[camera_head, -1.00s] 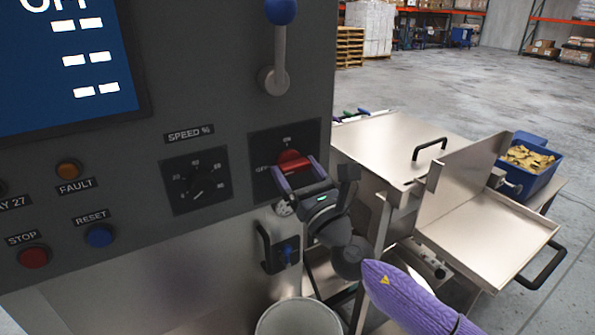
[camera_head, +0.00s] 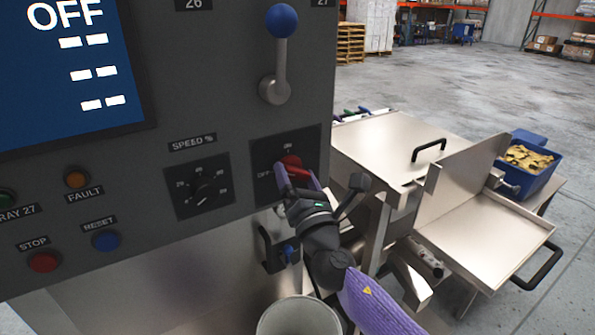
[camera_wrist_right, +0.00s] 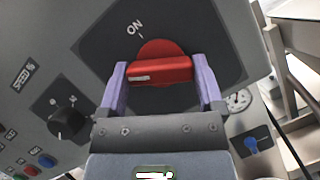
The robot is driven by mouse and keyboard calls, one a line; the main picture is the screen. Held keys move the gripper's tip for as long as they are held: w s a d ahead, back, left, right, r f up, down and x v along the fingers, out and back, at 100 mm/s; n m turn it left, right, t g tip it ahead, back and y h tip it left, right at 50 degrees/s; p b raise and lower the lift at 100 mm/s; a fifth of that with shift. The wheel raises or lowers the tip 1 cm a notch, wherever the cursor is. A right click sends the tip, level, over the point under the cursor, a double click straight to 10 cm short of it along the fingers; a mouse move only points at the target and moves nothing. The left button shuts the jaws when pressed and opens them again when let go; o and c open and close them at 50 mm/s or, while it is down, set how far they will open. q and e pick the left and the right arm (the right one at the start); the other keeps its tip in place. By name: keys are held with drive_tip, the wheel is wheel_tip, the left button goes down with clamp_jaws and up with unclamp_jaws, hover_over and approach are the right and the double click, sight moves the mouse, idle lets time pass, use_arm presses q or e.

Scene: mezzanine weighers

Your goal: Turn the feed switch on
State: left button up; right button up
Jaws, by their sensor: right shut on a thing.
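The feed switch is a red rotary handle (camera_head: 290,162) on a black plate marked OFF at left and ON at top. It also shows in the right wrist view (camera_wrist_right: 165,70), with the ON mark above it and a pale mark near its left end. My right gripper (camera_head: 297,176) has its purple fingers on both ends of the handle and is shut on it. In the head view the handle slopes a little down to the right; the gripper hides part of it. The screen (camera_head: 70,75) above left reads OFF. My left gripper is not in view.
A speed knob (camera_head: 205,190) sits left of the switch, and a blue-ball lever (camera_head: 281,22) above it. A black latch with a blue part (camera_head: 288,252) and a grey bin (camera_head: 298,318) are below. A steel machine (camera_head: 395,150) stands close at right.

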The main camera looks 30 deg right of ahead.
drive_tip(key=m+h+p, duration=0.1)
drive_tip(key=m, duration=0.1)
drive_tip(key=m+g+h+p, duration=0.1)
drive_tip(key=m, duration=0.2)
drive_tip(key=shift+a+r, duration=0.1)
drive_tip(key=shift+r, duration=0.1)
drive_tip(key=m+p, duration=0.1)
drive_tip(key=m, duration=0.1)
drive_tip(key=m+g+p, duration=0.1)
drive_tip(key=m, duration=0.1)
drive_tip(key=shift+r+g+h+p, duration=0.1)
drive_tip(key=shift+g+h+p, duration=0.2)
drive_tip(key=m+g+p, duration=0.1)
drive_tip(key=m+p, duration=0.1)
drive_tip(key=m, duration=0.1)
drive_tip(key=shift+m+g+p, duration=0.5)
drive_tip(key=shift+m+p, duration=0.45)
drive_tip(key=shift+m, duration=0.05)
drive_tip(key=o, duration=1)
